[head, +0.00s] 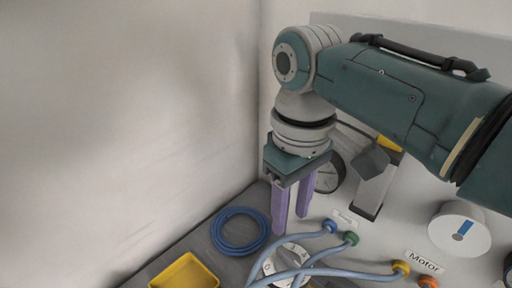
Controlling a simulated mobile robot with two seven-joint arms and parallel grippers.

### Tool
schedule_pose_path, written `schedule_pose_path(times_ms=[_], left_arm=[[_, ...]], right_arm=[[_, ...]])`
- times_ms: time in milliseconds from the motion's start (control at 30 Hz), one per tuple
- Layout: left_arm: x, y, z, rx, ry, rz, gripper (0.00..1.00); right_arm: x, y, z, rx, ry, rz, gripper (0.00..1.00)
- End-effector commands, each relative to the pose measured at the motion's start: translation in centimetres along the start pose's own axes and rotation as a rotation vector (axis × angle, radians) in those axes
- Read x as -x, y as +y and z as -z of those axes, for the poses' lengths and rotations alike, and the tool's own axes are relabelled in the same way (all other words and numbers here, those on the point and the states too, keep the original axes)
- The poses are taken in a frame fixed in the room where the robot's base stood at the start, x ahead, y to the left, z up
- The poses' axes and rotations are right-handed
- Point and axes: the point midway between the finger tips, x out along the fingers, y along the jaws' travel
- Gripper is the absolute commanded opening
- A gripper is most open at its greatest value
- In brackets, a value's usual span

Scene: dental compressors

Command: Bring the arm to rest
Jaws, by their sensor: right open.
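My right arm (410,95) comes in from the right side of the head view, a teal and grey arm with a black cable on top. Its wrist points down. My right gripper (292,222) has two purple fingers hanging down, apart from each other, with nothing seen between them. The fingertips are above or in front of the grey dial (287,258) and to the right of the blue coiled hose; their exact height is hard to tell. My left gripper is not in view.
A blue coiled hose (240,250) and a yellow tray (185,270) lie on the dark surface. A grey panel carries a gauge (330,174), a white knob (460,229), a "Motor" label (425,262) and pale blue hoses (335,271) on coloured fittings. A white wall fills the left.

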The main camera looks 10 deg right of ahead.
Motion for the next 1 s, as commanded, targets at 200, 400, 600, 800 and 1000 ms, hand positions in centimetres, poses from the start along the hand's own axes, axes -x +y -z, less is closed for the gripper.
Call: schedule_pose_path(times_ms=[200,400,600,800,1000], left_arm=[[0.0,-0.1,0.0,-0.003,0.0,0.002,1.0],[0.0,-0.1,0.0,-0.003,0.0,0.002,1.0],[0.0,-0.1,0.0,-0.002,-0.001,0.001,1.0],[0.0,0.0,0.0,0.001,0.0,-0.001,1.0],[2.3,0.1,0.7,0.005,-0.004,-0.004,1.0]], right_arm=[[-2.1,-1.8,-2.1,-0.016,0.046,0.032,0.45],[-4.0,-3.9,-8.2,-0.105,0.148,0.057,0.45],[-2.8,-4.1,-14.7,-0.21,0.227,0.016,0.45],[-0.4,-3.7,-19.6,-0.279,0.273,-0.042,0.45],[4.4,-3.2,-22.4,-0.316,0.303,-0.088,0.45]])
